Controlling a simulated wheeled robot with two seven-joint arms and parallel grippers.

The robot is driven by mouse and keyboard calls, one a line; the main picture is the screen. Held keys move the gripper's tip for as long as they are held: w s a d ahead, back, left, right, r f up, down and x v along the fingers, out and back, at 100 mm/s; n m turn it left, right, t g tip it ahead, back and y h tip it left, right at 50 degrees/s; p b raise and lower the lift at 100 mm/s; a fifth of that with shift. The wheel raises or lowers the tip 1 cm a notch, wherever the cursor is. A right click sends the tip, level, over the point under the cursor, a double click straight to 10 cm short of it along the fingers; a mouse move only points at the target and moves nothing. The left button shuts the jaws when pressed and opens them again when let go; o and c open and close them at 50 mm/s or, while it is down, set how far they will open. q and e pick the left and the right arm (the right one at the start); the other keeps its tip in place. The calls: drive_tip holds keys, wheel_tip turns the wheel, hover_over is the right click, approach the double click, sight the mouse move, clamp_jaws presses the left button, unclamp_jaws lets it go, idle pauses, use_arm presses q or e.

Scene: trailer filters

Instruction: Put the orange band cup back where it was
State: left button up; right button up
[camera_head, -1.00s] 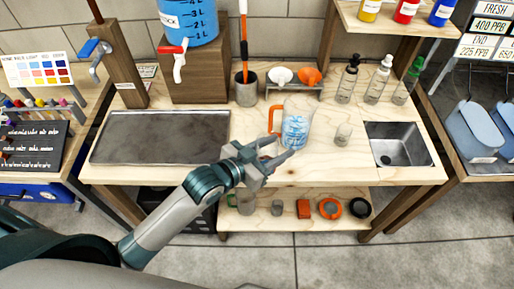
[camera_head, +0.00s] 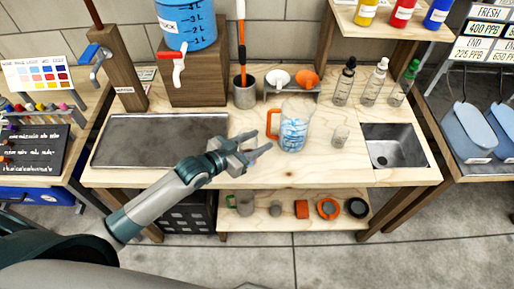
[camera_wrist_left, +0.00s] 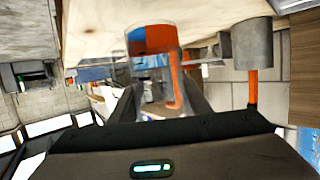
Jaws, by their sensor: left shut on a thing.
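My left gripper (camera_head: 262,144) is above the front middle of the wooden bench, just left of the clear pitcher with the orange handle. It is shut on a clear cup (camera_wrist_left: 150,66), which I take to be the orange band cup. In the left wrist view the cup shows between the fingers, with orange and blue near its far end. Some of that colour may come from things seen through it. In the head view the held cup can hardly be made out. My right gripper is not in view.
The pitcher (camera_head: 295,128) stands close to my gripper. A small clear cup (camera_head: 340,136) stands by the sink (camera_head: 396,146). A metal can (camera_head: 244,95), a small rack (camera_head: 291,92) and bottles (camera_head: 374,84) line the back. The dark tray (camera_head: 158,140) is empty. Several items sit on the lower shelf (camera_head: 290,222).

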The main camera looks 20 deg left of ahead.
use_arm(q)
wheel_tip(320, 180, down, 3)
drive_tip(key=shift+r+p, duration=0.1)
drive_tip(key=shift+p, duration=0.35)
drive_tip(key=shift+f, duration=0.45)
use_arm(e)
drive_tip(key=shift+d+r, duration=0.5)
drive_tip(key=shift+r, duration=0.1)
use_arm(q)
drive_tip(key=shift+f, duration=0.15)
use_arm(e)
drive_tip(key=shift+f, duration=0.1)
use_arm(q)
drive_tip(key=o, duration=1.3)
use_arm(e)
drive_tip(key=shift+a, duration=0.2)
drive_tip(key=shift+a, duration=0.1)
